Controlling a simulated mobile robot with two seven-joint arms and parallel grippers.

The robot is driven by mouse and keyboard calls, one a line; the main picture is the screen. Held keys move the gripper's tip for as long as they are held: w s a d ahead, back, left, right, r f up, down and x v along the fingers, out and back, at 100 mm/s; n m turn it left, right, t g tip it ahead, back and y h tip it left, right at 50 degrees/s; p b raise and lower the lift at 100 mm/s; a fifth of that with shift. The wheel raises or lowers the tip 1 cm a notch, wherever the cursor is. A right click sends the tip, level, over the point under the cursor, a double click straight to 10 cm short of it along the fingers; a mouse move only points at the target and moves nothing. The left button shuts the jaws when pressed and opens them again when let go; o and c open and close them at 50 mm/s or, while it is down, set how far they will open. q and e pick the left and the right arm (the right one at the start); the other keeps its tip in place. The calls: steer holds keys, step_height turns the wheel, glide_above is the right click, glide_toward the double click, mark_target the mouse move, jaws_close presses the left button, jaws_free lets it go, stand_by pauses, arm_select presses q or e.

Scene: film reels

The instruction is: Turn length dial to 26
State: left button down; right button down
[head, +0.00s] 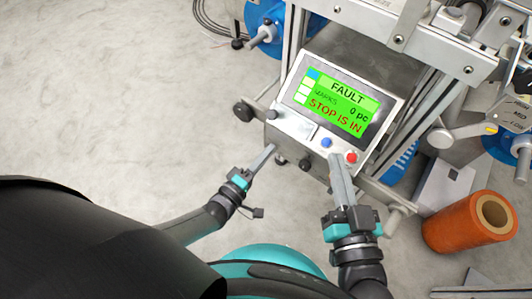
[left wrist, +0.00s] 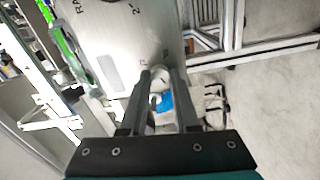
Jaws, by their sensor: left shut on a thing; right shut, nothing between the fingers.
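The grey machine carries a control box with a green screen (head: 335,105) reading FAULT, 0 pc and STOP IS IN. My left gripper (head: 270,149) is at the lower left of this box. In the left wrist view its fingers (left wrist: 158,76) are closed on a small pale round knob, which looks like the length dial (left wrist: 160,84). Markings beside it are too small to read, and no dial setting is legible. In the head view the fingers hide the knob. My right gripper (head: 339,160) is shut and empty at the box's lower front edge.
A black knob (head: 243,111) sticks out at the left. The floor at left is clear.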

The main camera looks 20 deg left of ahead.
arm_select(q)
steer(key=shift+n, duration=0.4)
steer(key=c, duration=0.7)
jaws_free()
steer(key=shift+o, duration=0.2)
steer(key=p+v, duration=0.2)
steer(key=v, duration=1.3)
steer(key=shift+s, duration=0.15)
arm_select(e)
steer(key=d+f+g+h, duration=0.1)
steer(key=g, duration=0.1)
steer(key=w+d+f+g, duration=0.1)
steer(key=g, duration=0.1)
steer(key=shift+d+f+n+h, duration=0.3)
steer(key=shift+d+n+h, duration=0.05)
steer(key=shift+n+h, duration=0.05)
